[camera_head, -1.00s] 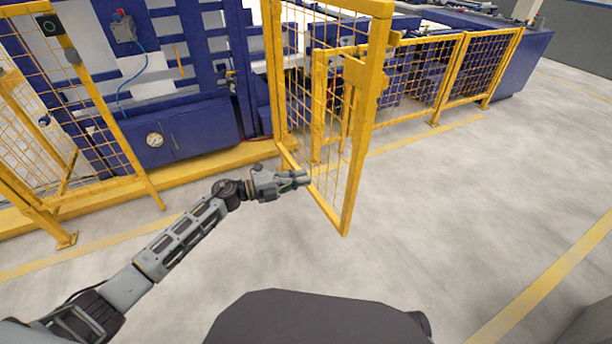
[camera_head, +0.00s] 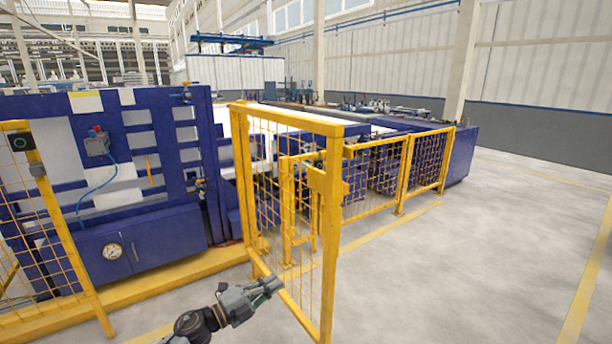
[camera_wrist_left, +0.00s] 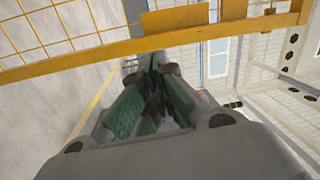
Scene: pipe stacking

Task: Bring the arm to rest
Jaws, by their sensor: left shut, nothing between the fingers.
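My left gripper (camera_head: 272,286) is at the bottom of the head view, with its arm coming in from below. It is shut and empty. Its fingertips are close to the lower part of the open yellow mesh gate (camera_head: 330,240); I cannot tell whether they touch. In the left wrist view the fingers (camera_wrist_left: 157,85) are together, with green inner sides, and a yellow gate bar (camera_wrist_left: 100,52) crosses in front of them. Most of my left arm is below the head view. My right gripper is not in view.
A blue machine (camera_head: 165,238) with a gauge stands at left behind yellow mesh fencing (camera_head: 45,215). More yellow fence (camera_head: 405,175) runs to the right, ending near a blue unit (camera_head: 462,155). The grey floor (camera_head: 480,270) at right is clear.

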